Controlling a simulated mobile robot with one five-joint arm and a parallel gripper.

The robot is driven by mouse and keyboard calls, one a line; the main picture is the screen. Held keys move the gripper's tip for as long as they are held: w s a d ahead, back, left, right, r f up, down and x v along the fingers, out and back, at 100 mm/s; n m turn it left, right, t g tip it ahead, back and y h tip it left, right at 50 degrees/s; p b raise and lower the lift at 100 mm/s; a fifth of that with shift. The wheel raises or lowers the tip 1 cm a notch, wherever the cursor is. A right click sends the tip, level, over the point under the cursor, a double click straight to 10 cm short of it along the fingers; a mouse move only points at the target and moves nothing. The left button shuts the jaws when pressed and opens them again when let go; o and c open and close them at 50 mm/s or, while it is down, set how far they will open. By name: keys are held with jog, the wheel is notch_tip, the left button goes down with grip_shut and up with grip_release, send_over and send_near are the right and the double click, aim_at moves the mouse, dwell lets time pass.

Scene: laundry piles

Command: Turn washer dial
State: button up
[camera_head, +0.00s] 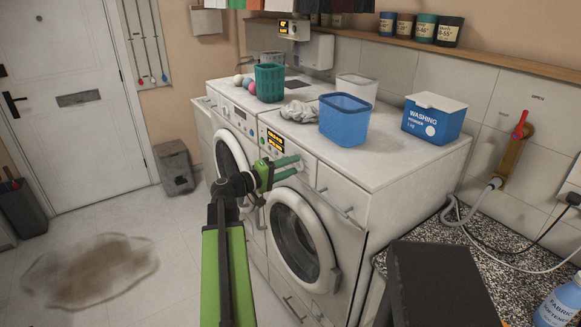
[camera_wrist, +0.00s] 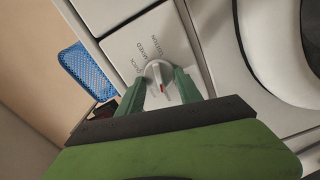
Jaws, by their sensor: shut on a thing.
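The right-hand washer (camera_head: 345,185) is white with a round door and a lit orange display. Its dial (camera_wrist: 159,76) is a round light-grey knob with a red mark, in the middle of the wrist view, with printed words around it. My gripper (camera_wrist: 160,88) has its two green fingers on either side of the dial, shut on it. In the head view my gripper (camera_head: 288,168) reaches the front panel just below the display, and its fingers mostly hide the dial there.
A blue basket (camera_head: 344,120), a green basket (camera_head: 269,83), a grey cloth (camera_head: 298,111) and a washing powder box (camera_head: 434,118) stand on the machines. A speckled counter (camera_head: 500,245) is at the right. A brown stain (camera_head: 95,272) lies on the open floor at left.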

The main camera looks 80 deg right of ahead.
jog(key=shift+n, duration=0.4)
jog(key=o, duration=1.3)
jog(key=shift+w+a, duration=0.1)
jog(key=v, duration=1.7)
jog(key=shift+a, duration=0.1)
